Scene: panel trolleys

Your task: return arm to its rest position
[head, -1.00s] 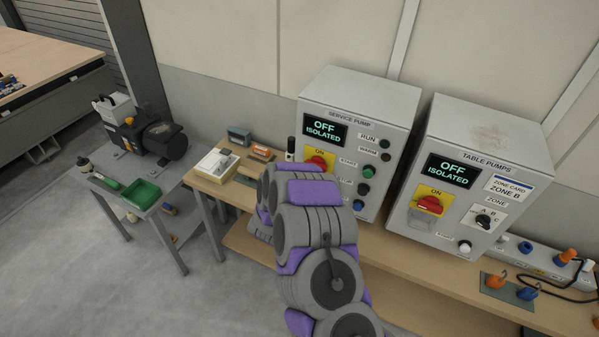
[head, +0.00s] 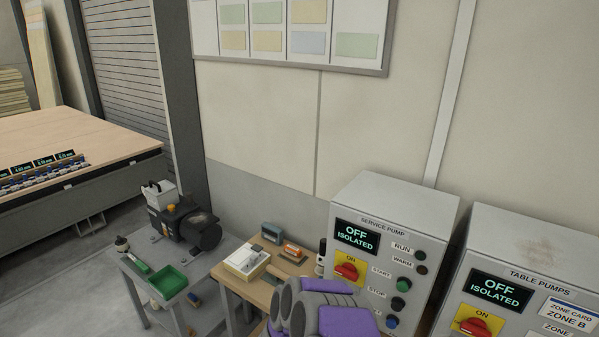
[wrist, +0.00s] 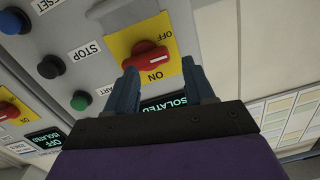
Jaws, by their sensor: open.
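My gripper (wrist: 163,88) shows in the wrist view with its two blue fingers spread apart and nothing between them. Behind the fingers is a red rotary switch (wrist: 147,57) on a yellow plate marked ON and OFF, apart from the fingers as far as I can tell. In the head view my purple and grey arm (head: 318,310) shows at the bottom, in front of the service pump box (head: 410,215). My gripper is hidden there. The service pump display (head: 357,236) reads OFF ISOLATED.
The table pumps box (head: 540,245) stands to the right, its display also reading OFF ISOLATED. A bench (head: 228,283) holds a white box (head: 245,262) and small items. A grey trolley (head: 205,262) carries a pump and a green tray (head: 168,281). Open floor lies at left.

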